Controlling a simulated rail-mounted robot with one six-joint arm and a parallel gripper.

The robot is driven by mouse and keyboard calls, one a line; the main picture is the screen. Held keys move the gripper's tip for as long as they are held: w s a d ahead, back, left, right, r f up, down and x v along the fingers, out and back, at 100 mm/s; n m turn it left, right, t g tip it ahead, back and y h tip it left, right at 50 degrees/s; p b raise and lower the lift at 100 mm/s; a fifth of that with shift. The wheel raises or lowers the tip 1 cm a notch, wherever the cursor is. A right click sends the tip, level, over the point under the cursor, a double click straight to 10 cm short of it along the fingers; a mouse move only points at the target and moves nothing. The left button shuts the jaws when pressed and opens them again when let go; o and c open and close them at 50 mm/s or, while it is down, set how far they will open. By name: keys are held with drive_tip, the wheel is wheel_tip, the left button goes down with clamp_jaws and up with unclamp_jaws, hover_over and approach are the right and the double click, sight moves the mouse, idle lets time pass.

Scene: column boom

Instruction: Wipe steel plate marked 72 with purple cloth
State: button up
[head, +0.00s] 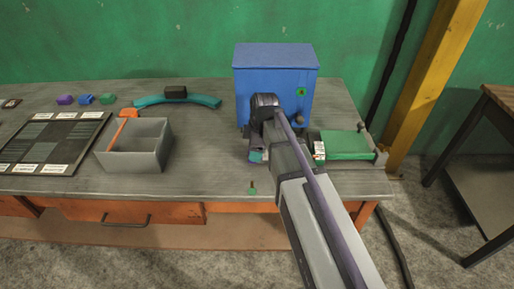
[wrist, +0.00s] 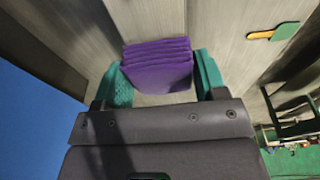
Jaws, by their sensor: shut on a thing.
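My gripper (wrist: 155,80) has teal fingers shut on a folded purple cloth (wrist: 157,62), which shows several stacked layers between the fingertips. In the head view my gripper (head: 257,156) is low over the bench in front of the blue cabinet, largely hidden by my arm. Whether the cloth touches the bench is unclear. A dark board (head: 77,148) at the left of the bench carries several grey plates with white labels. The labels are too small to read, so I cannot tell which plate is 72. My gripper is well to the right of this board.
A grey open bin (head: 151,157) with an orange object (head: 129,112) at its rim stands between board and gripper. Behind are a teal curved piece (head: 150,101) and small purple, blue and green blocks. The blue cabinet (head: 275,80) and green-topped item (head: 345,145) are close to my arm.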

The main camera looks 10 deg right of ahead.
drive_tip(key=shift+r+p, duration=2.75)
drive_tip(key=shift+r, duration=0.2)
wheel_tip(320, 180, up, 3)
drive_tip(key=p, duration=0.3)
drive_tip(key=shift+r, duration=0.15)
